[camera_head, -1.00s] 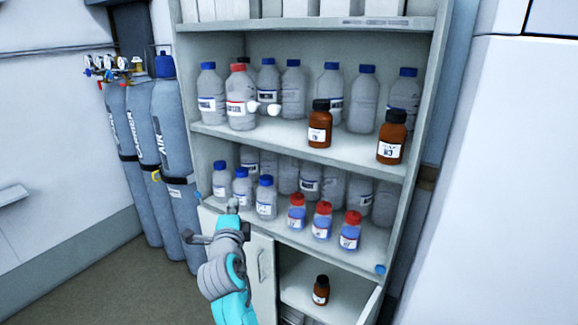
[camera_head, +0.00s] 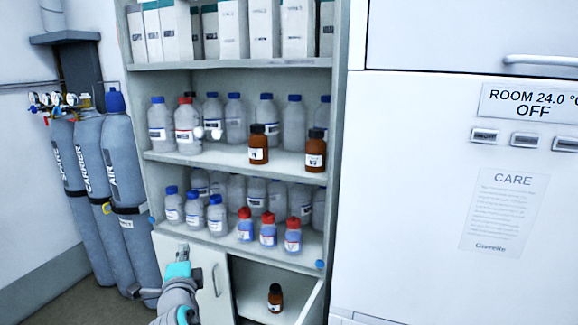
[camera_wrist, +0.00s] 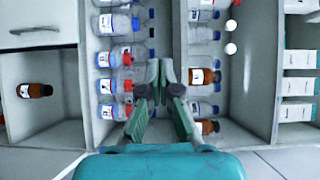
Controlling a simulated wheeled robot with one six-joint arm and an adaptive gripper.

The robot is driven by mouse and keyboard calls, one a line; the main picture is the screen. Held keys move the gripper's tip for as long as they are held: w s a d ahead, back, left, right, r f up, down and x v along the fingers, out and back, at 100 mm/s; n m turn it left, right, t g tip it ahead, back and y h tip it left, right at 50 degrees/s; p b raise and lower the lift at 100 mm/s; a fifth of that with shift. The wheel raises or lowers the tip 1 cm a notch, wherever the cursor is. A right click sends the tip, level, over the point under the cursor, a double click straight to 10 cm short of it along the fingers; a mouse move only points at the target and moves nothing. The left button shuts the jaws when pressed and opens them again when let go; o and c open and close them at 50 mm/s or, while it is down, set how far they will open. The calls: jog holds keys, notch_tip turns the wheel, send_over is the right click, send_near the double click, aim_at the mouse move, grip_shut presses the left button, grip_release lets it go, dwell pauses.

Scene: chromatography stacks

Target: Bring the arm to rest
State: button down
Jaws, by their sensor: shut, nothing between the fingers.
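My arm reaches up from the bottom of the head view, with my gripper (camera_head: 183,252) at its end in front of the shelf unit's closed lower door (camera_head: 210,283). In the wrist view my gripper (camera_wrist: 161,72) has its fingertips close together, shut and holding nothing. It points toward the shelf unit (camera_head: 237,64). Bottles stand behind the fingers, and the fingers look apart from them. The exact distance to the shelf front cannot be told.
Shelves hold clear bottles, brown bottles (camera_head: 258,149) and red-capped blue bottles (camera_head: 268,232). A brown bottle (camera_head: 275,297) stands in the open lower compartment. Gas cylinders (camera_head: 126,185) stand left, and a large white appliance (camera_head: 420,200) stands right.

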jog(key=s+d+f+n, duration=0.2)
jog(key=s+d+f, duration=0.2)
jog(key=d+f, duration=0.3)
jog(key=s+d+f+n+g, duration=0.1)
jog(key=s+d+f+n, duration=0.1)
jog(key=s+d+f, duration=0.2)
jog(key=s+d+f+n, duration=0.2)
jog(key=s+d+f, duration=0.3)
jog(key=d+f, duration=0.5)
notch_tip(320, 180, down, 3)
jog(key=shift+r, duration=0.1)
jog(key=s+d+f+n+h, duration=0.1)
jog(key=s+d+f+n, duration=0.1)
jog(key=s+d, duration=0.55)
jog(key=s+d+f+n+g+h, duration=0.15)
jog(key=s+d, duration=0.25)
jog(key=s, duration=0.7)
jog(key=s+d+f+n, duration=0.2)
jog(key=s+d, duration=0.4)
jog(key=s, duration=0.3)
jog(key=s+d+r+n+h, duration=0.1)
jog(key=s+d+r, duration=0.1)
jog(key=s+r, duration=0.3)
jog(key=s+d+r+n+h, duration=0.1)
jog(key=s+d+r+n, duration=0.1)
jog(key=s, duration=0.9)
notch_tip(320, 180, up, 3)
jog(key=shift+s+d+f, duration=0.1)
jog(key=shift+s+d, duration=0.1)
jog(key=shift+d, duration=0.65)
